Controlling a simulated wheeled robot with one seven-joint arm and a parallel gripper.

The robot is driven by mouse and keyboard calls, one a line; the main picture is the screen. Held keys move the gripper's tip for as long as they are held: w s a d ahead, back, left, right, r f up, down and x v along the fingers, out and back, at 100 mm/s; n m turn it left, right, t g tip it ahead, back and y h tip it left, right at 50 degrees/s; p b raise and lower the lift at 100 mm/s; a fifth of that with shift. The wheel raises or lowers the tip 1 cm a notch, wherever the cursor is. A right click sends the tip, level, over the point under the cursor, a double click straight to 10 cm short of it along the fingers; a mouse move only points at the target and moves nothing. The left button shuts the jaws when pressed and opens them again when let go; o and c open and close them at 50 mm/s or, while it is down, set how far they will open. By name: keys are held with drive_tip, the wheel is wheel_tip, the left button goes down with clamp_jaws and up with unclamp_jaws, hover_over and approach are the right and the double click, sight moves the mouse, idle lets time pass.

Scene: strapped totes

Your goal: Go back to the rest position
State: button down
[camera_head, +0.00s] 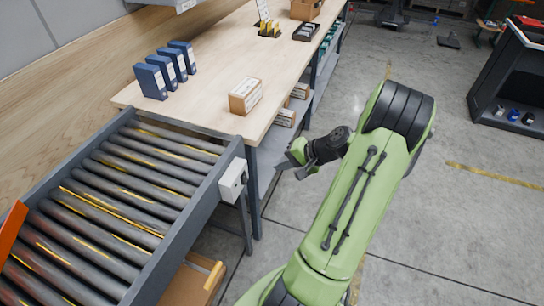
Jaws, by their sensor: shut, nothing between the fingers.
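My gripper (290,164) is at the end of my green arm, near the middle of the head view. It shows small and partly dark, left of the arm's elbow. Its fingers look shut, with nothing held. It appears in front of the wooden table's (225,55) right edge and right of a grey control box (233,180). The exact gap to the table and box cannot be told from this one view.
A roller conveyor (185,215) adjoins the table. Blue binders (150,82) and a cardboard box (245,95) stand on the table. Cartons (285,117) sit on the shelf below. A dark workbench (505,85) stands at the far right. Grey floor (480,230) on the right is clear.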

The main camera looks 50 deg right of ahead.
drive_tip(key=w+a+r+n+g+h, duration=0.1)
drive_tip(key=a+r+n+g, duration=0.1)
drive_tip(key=a+r+n, duration=0.45)
drive_tip(key=w+a+r+n+g, duration=0.1)
drive_tip(key=w+a+r+g, duration=0.15)
drive_tip(key=a, duration=0.75)
drive_tip(key=s+a+r+n+h, duration=0.1)
drive_tip(key=s+a+r+n, duration=0.2)
drive_tip(key=s+a, duration=0.3)
drive_tip(key=s+a+r+n+t+h, duration=0.1)
drive_tip(key=s+a+r+n, duration=0.2)
drive_tip(key=s+a+r, duration=0.2)
drive_tip(key=s, duration=0.3)
drive_tip(key=shift+s+a, duration=0.15)
drive_tip(key=shift+a, duration=0.25)
